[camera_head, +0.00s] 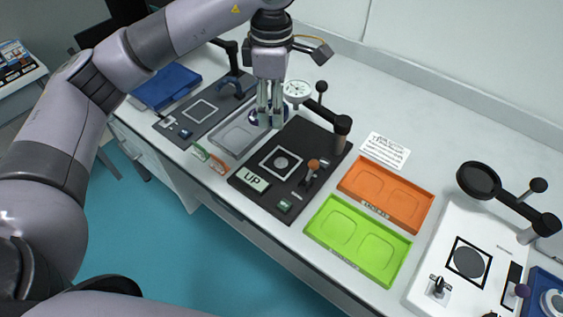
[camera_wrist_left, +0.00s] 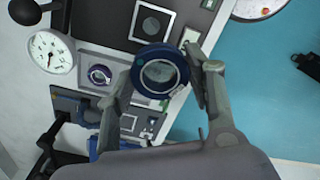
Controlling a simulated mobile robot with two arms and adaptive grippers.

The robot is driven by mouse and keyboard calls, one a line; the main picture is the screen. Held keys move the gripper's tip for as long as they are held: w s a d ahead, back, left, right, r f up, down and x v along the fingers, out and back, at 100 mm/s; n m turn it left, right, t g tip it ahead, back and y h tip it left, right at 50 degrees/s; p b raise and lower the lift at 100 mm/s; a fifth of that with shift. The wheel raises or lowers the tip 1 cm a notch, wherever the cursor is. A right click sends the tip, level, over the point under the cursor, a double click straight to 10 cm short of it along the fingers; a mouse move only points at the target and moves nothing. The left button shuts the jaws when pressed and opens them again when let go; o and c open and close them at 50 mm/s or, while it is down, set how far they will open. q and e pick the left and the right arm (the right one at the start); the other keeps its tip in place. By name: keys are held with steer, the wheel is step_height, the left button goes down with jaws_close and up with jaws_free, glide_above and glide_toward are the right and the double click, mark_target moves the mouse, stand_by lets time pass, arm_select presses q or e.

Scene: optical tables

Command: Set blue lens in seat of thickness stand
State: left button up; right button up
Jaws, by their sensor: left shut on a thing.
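My left gripper (camera_head: 268,112) is shut on the blue lens (camera_head: 257,116), above the grey tray. In the left wrist view the blue-ringed lens (camera_wrist_left: 161,74) sits between the two fingertips (camera_wrist_left: 160,60), clear in the middle. The thickness stand is a dark board (camera_head: 250,158) with a dial gauge (camera_head: 297,90) on a black arm. Its seat (camera_head: 281,162) is a round disc inside a white square and looks empty. In the left wrist view the dial (camera_wrist_left: 50,52) is at left. My right gripper is out of view.
The grey tray (camera_head: 225,142) lies between the stand and another dark board (camera_head: 181,126); a smaller ringed lens (camera_wrist_left: 99,74) shows in it. Orange (camera_head: 414,218) and green (camera_head: 319,233) trays lie right of the stand. A black post and knobbed arm (camera_head: 341,124) rise at the stand's back.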

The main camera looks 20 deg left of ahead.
arm_select(q)
steer(key=n, duration=0.1)
steer(key=w+r+n, duration=0.1)
steer(key=n, duration=0.1)
steer(key=w+r+n, duration=0.1)
steer(key=shift+d+r, duration=0.25)
steer(key=shift+d, duration=0.15)
steer(key=shift+n, duration=0.4)
glide_above(281, 163)
step_height(281, 163, down, 5)
step_height(281, 163, down, 9)
steer(key=shift+f+p, duration=0.2)
steer(key=shift+p, duration=0.15)
steer(key=shift+w+f, duration=0.1)
steer(key=shift+f, duration=0.45)
step_height(281, 163, down, 4)
steer(key=shift+f, duration=0.1)
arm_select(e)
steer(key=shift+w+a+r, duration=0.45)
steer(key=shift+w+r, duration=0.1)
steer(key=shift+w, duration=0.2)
